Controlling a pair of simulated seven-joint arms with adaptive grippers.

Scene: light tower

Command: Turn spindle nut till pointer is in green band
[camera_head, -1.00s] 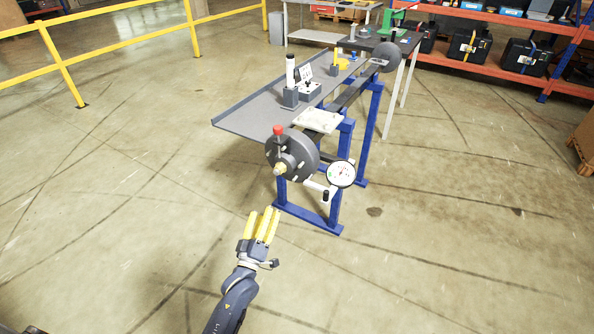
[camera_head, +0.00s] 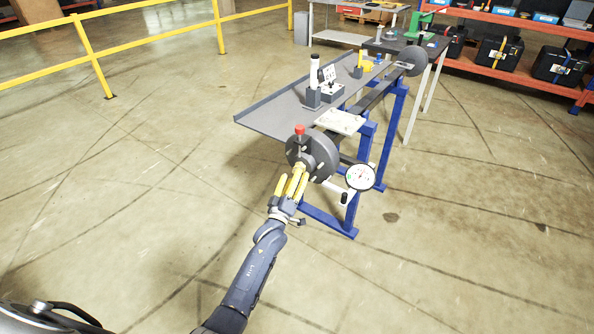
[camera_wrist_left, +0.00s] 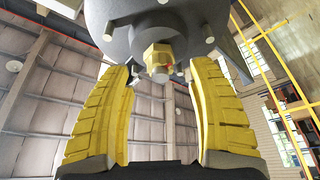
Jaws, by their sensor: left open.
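The brass spindle nut (camera_wrist_left: 158,59) sits at the centre of a dark round hub in the left wrist view, beyond and between my spread yellow fingers. In the head view the dark disc (camera_head: 322,157) hangs at the near end of the bench, with a red knob (camera_head: 299,129) at its top. My left gripper (camera_head: 294,182) is open just in front of the disc, its fingertips close to the nut; contact cannot be told. The dial gauge (camera_head: 360,177) is right of the disc; its pointer and green band are too small to read surely. My right gripper is out of view.
The grey bench top (camera_head: 275,112) on a blue frame (camera_head: 330,219) carries a black and white cylinder (camera_head: 314,80) and a small box. A yellow railing (camera_head: 150,52) stands at the left. The floor in front is clear.

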